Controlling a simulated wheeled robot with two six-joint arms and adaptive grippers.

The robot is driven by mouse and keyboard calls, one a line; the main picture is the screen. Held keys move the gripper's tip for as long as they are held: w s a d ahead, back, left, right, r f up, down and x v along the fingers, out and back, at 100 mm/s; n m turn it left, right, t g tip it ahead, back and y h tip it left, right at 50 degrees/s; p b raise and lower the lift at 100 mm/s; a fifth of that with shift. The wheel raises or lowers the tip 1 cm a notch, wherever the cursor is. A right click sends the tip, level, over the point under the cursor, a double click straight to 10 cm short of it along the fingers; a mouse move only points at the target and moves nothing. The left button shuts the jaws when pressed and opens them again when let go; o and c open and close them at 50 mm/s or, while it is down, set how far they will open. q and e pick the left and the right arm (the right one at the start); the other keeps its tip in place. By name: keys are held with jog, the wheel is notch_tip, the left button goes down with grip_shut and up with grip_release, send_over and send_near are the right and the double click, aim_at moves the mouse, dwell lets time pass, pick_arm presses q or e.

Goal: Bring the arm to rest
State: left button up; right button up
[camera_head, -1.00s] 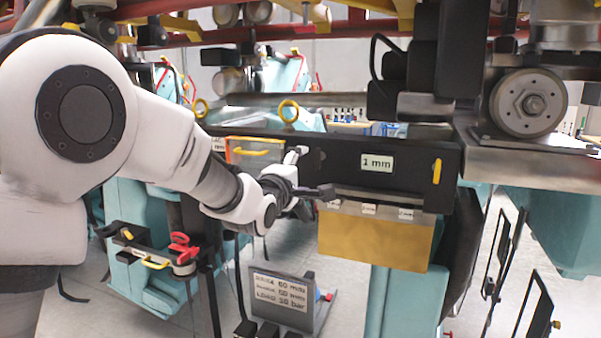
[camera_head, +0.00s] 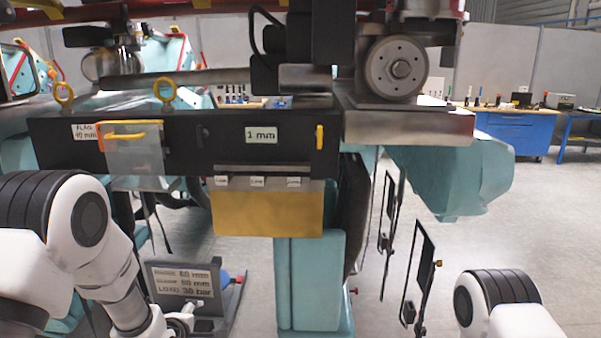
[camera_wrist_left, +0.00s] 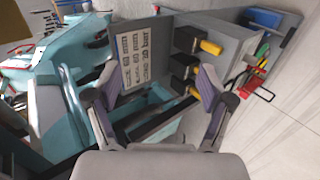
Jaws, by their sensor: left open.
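My left arm comes in from the lower left of the head view, bent downward. Beyond the fingers is a grey box with a printed sign (camera_wrist_left: 135,55). That sign also shows in the head view (camera_head: 181,281), low beside my left arm. My right arm shows only as a white and black joint at the lower right of the head view; its gripper is out of frame.
A black beam (camera_head: 60,155) with a "1 mm" label (camera_head: 261,136) and a hanging gold plate (camera_head: 265,210) crosses ahead. A teal post (camera_head: 310,285) stands below. Black frames (camera_head: 420,265) stand to the right. A blue workbench (camera_head: 515,132) is farther back, with open floor before it.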

pick_arm(q)
jog(key=s+f+m+g, duration=0.2)
jog(key=s+f+g, duration=0.2)
jog(key=s+f, duration=0.8)
jog(key=s+f+m+g, duration=0.2)
jog(key=s+m, duration=0.3)
jog(key=s, duration=0.4)
jog(key=s+f+m+g, duration=0.2)
jog(key=s+f+m, duration=0.2)
jog(key=s, duration=0.4)
jog(key=s+f+m+g+b, duration=0.1)
jog(key=s+f+m+g, duration=0.1)
jog(key=s+m, duration=0.4)
jog(key=s+f, duration=0.1)
jog(key=s, duration=0.2)
jog(key=shift+s+a+f+g, duration=0.3)
jog(key=shift+f, duration=0.1)
